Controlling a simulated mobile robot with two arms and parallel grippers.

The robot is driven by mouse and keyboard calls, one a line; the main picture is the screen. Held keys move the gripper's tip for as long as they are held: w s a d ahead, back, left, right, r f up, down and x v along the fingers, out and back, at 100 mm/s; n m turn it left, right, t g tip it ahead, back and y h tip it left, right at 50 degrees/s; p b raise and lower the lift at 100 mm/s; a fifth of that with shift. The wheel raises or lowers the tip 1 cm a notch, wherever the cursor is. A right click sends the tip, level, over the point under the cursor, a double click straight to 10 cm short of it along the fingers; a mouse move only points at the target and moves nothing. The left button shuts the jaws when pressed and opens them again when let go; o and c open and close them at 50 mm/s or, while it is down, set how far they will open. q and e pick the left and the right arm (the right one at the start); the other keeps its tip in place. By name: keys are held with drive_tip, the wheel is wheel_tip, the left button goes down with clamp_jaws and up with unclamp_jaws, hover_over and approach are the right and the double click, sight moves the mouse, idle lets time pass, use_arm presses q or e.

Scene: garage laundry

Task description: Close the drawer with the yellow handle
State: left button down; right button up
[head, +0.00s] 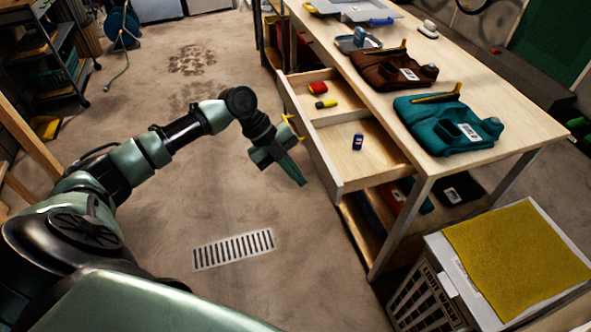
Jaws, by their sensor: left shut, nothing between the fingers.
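The drawer (325,167) of the wooden workbench is pulled out, and its inside shows. A small yellow handle (291,121) sits on its front panel, partly hidden by my left gripper. My left gripper (298,178) is shut and empty, just outside the drawer front, close to the handle. I cannot tell whether it touches the front. My right gripper is not in view.
A white hamper (455,275) with a yellow cloth (520,258) stands at the lower right. The floor around the drain grate (233,249) is clear. A shelf (50,60) stands at the upper left.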

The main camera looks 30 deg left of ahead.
sight(334, 198)
use_arm(q)
drive_tip(key=w+d+f, duration=0.1)
drive_tip(key=w+d+f+b, duration=0.1)
drive_tip(key=d, duration=0.1)
drive_tip(key=w+d+f+b, duration=0.1)
drive_tip(key=d+f, duration=0.1)
drive_tip(key=shift+w+d, duration=0.1)
drive_tip(key=shift+w, duration=0.25)
drive_tip(key=shift+r, duration=0.1)
drive_tip(key=shift+d, duration=0.1)
